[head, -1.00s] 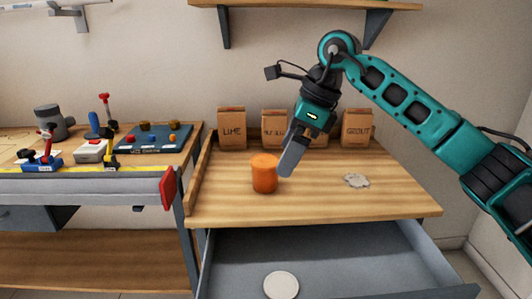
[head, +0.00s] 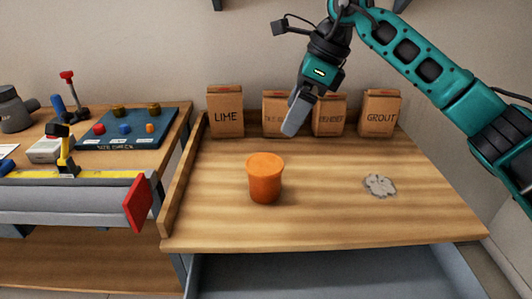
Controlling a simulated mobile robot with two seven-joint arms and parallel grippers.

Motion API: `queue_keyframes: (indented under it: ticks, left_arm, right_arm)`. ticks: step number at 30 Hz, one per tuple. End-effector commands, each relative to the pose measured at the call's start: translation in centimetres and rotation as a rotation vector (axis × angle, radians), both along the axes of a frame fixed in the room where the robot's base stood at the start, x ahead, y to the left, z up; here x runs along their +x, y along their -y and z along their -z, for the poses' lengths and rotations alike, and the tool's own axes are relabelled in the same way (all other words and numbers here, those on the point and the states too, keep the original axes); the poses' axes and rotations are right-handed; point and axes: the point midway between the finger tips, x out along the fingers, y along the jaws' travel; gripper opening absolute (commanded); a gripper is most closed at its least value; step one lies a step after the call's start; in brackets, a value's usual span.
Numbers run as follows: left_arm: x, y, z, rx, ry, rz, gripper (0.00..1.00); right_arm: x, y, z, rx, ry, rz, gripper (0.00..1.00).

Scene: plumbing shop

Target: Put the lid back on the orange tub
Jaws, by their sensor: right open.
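The orange tub (head: 265,180) stands upright on the wooden bench top, left of its middle. Its top shows as a lighter orange round face; I cannot tell whether that is a cover or the inside. No separate lid shows now. My right gripper (head: 295,114) is above and behind the tub, slightly to its right, pointing down. It is open, holds nothing and is apart from the tub. My left gripper is out of view.
Paper bags, including a LIME bag (head: 226,112) and a GROUT bag (head: 380,113), line the back. A grey patch (head: 380,186) lies at right. A drawer (head: 320,274) is open below the front edge. A tool bench with a red-ended vise (head: 138,204) stands left.

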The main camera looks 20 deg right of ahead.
Motion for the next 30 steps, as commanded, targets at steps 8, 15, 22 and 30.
queue_keyframes:
  ticks: [8, 15, 22, 30]
  left_arm:
    - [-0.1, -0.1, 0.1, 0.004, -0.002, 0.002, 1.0]
    - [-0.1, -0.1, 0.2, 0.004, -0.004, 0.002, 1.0]
    - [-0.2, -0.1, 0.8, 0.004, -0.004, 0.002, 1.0]
    - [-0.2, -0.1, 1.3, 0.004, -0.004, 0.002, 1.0]
  right_arm:
    - [0.0, 0.0, 0.0, 0.0, 0.0, 0.0, 1.0]
    - [0.0, 0.0, 0.1, 0.0, 0.0, 0.0, 1.0]
    - [0.4, -1.1, 3.1, 0.0, -0.004, -0.002, 1.0]
    - [1.2, -2.5, 6.8, 0.0, -0.002, 0.001, 1.0]
